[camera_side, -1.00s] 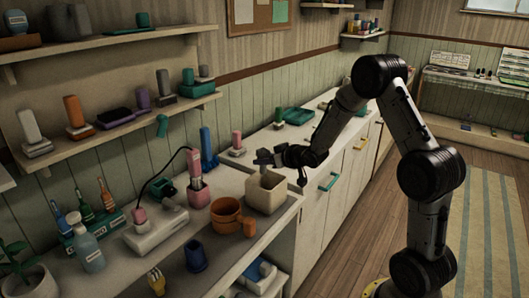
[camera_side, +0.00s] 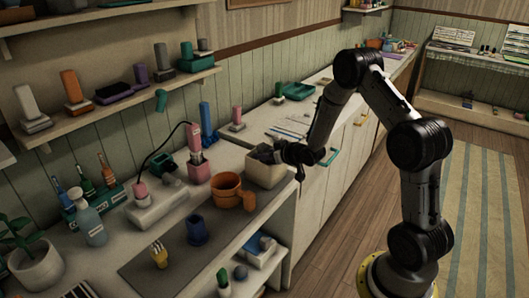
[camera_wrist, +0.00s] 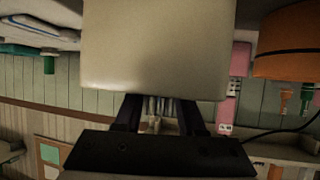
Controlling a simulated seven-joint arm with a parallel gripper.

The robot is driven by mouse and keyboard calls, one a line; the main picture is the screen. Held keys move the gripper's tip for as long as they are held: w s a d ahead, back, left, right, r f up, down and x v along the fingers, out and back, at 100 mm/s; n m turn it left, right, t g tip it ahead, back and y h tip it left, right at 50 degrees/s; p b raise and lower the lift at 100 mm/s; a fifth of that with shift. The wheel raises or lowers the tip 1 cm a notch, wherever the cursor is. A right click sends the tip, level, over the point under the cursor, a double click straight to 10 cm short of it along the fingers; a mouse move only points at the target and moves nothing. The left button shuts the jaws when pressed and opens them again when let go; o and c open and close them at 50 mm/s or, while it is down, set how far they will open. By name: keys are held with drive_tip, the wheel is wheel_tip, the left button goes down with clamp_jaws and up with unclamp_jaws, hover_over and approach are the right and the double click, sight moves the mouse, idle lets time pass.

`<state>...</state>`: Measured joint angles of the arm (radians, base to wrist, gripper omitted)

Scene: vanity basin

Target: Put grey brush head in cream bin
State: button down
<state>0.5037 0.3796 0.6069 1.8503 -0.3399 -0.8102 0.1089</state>
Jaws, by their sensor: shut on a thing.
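The cream bin (camera_side: 268,175) stands on the counter near its front edge. Its pale wall (camera_wrist: 156,50) fills the upper middle of the wrist view. My gripper (camera_side: 264,154) is at the bin's top opening in the side view. In the wrist view my gripper (camera_wrist: 158,108) is shut on a small grey piece, the grey brush head (camera_wrist: 157,105), which shows between the two dark fingers. The bin wall hides part of the fingers and the held piece. I cannot tell how deep it sits relative to the rim.
An orange-brown mug (camera_side: 226,191) stands left of the bin, with a pink holder (camera_side: 198,170) behind it. A blue cup (camera_side: 197,231) is nearer the front. A tall blue item (camera_side: 207,125) stands near the wall.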

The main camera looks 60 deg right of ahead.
drive_tip(key=shift+f, duration=0.45)
idle(0.9)
drive_tip(key=shift+c, duration=2.1)
unclamp_jaws()
drive_tip(key=shift+c, duration=1.2)
drive_tip(key=shift+s, duration=0.1)
drive_tip(key=v, duration=1.3)
drive_tip(key=shift+s, duration=0.3)
drive_tip(key=shift+a+r, duration=0.1)
